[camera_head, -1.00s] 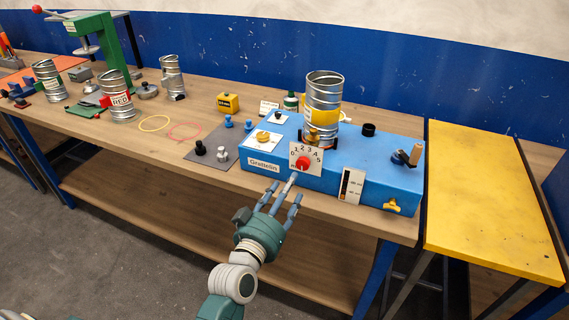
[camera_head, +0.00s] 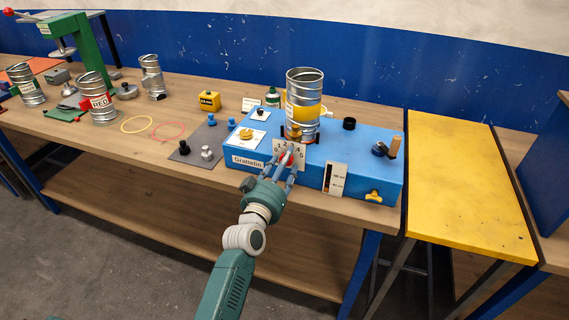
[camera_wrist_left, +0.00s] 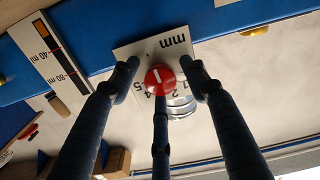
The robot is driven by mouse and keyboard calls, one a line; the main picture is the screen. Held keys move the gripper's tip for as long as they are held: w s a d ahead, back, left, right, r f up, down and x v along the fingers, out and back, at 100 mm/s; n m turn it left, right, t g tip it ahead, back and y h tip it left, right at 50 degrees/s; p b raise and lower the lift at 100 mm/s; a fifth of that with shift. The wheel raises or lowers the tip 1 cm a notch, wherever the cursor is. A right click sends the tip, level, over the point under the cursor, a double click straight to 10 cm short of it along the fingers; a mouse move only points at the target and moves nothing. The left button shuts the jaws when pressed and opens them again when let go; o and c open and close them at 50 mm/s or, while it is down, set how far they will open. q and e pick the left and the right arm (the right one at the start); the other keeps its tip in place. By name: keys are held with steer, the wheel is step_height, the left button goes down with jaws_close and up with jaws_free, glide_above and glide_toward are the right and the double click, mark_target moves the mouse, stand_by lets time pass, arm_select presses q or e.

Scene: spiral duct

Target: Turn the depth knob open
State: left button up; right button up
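The red depth knob (camera_wrist_left: 160,77) sits on a white dial plate (camera_wrist_left: 145,55) marked with numbers and "mm" in the left wrist view. A white line crosses its face. In the head view the knob (camera_head: 287,159) is on the front of the blue Grattelin machine (camera_head: 355,155), partly covered by my fingers. My left gripper (camera_head: 284,160) is at the knob. Its fingers (camera_wrist_left: 161,82) stand around the knob, with gaps on both sides; the middle finger overlaps the knob's edge, and I cannot tell whether it touches. My right gripper is not in view.
A metal spiral duct (camera_head: 304,90) stands upright on the machine above the dial. A depth scale (camera_head: 334,179) and a yellow wing knob (camera_head: 374,196) are to the right on the front. A grey mat (camera_head: 188,150) with small knobs lies left. The yellow table (camera_head: 465,180) is bare.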

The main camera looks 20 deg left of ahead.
arm_select(q)
steer(key=c, duration=0.8)
steer(key=shift+f+n, duration=0.1)
steer(key=shift+n, duration=0.4)
steer(key=shift+c, duration=0.2)
steer(key=o, duration=1.2)
steer(key=shift+c, duration=0.2)
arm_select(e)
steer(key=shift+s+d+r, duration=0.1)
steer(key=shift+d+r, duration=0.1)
arm_select(q)
steer(key=s, duration=1.2)
steer(key=shift+a, duration=0.15)
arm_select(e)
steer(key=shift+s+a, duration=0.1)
